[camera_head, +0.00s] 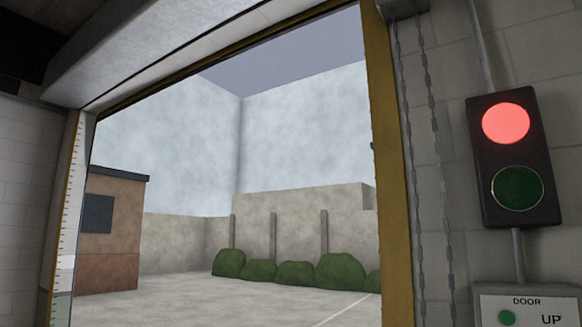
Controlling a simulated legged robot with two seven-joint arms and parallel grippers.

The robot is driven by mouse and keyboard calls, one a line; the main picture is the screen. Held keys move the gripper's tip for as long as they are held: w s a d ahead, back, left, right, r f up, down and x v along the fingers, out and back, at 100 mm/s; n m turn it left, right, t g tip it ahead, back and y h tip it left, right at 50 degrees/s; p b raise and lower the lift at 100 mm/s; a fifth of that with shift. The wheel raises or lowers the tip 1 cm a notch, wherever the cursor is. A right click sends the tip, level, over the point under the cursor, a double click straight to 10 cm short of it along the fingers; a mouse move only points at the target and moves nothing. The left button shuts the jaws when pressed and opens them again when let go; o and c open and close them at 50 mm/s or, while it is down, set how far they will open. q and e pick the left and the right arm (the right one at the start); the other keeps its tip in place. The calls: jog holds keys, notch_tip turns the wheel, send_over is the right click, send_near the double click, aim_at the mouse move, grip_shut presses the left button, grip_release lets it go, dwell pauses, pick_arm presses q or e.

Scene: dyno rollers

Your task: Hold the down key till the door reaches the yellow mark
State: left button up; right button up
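The doorway stands wide open onto an outside yard. A pale roller housing (165,45) runs across its top, and no lowered door curtain shows in the opening. A control box (490,300) marked DOOR is at the bottom right, cut off by the picture's edge. Its green button (507,317) beside the word UP is partly visible; no down key is in view. A white scale strip (72,200) with ticks runs up the left door post. I cannot make out a distinct yellow mark on it. Neither of my grippers is in view.
A signal light (515,160) on the right wall has its red lamp (506,123) lit and its green lamp (517,188) dark. Chains (434,130) hang beside the yellow right post (388,170). Outside are bushes (295,273), a brick hut (110,230) and open paving.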

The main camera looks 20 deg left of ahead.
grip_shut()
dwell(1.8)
